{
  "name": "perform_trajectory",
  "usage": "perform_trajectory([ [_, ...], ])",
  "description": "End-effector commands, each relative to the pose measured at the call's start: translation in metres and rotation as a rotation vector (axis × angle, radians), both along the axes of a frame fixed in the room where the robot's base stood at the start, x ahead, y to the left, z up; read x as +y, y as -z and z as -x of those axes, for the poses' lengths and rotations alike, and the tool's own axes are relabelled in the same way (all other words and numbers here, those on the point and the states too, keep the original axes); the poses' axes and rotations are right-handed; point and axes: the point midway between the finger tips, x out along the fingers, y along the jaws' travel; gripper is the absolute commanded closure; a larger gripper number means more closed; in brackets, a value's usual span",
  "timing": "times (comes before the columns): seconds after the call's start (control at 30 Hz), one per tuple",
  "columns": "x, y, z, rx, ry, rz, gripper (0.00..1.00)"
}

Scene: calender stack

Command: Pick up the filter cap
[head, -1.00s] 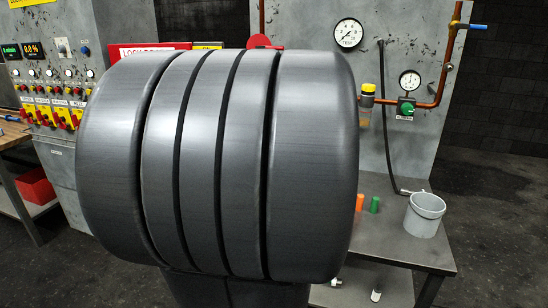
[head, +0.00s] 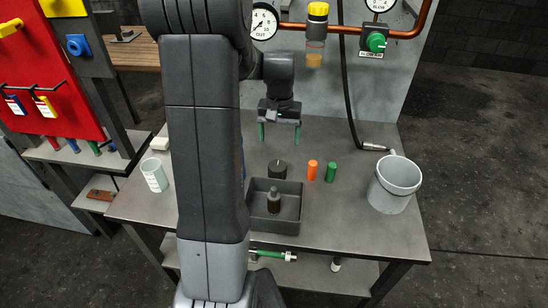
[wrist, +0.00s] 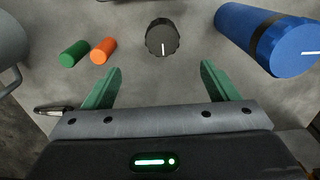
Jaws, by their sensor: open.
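A black ribbed round cap with a white mark, which looks like the filter cap (head: 277,170), stands on the grey table behind the dark tray. In the wrist view the cap (wrist: 162,38) lies beyond the fingertips, centred between them and apart from them. My gripper (head: 279,134) is above the table, behind the cap in the head view. Its green fingers are spread and empty, as the wrist view of my gripper (wrist: 160,70) also shows. A blue cylinder with a black band (wrist: 268,38) lies near the cap; my arm mostly hides it in the head view.
A dark tray (head: 262,223) holds a bottle-like item. A white cup (head: 154,174) is at the left.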

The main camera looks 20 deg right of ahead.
Motion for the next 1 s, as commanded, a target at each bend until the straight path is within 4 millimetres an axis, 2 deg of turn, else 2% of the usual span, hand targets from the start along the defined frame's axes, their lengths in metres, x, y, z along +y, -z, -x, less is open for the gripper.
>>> perform_trajectory([
  [0.4, 0.0, 0.072, 0.0, 0.004, 0.0, -0.003, 0.2],
  [0.67, 0.001, 0.09, -0.001, 0.003, 0.0, -0.002, 0.2],
  [1.0, 0.002, 0.131, -0.004, 0.003, 0.0, -0.002, 0.2],
])
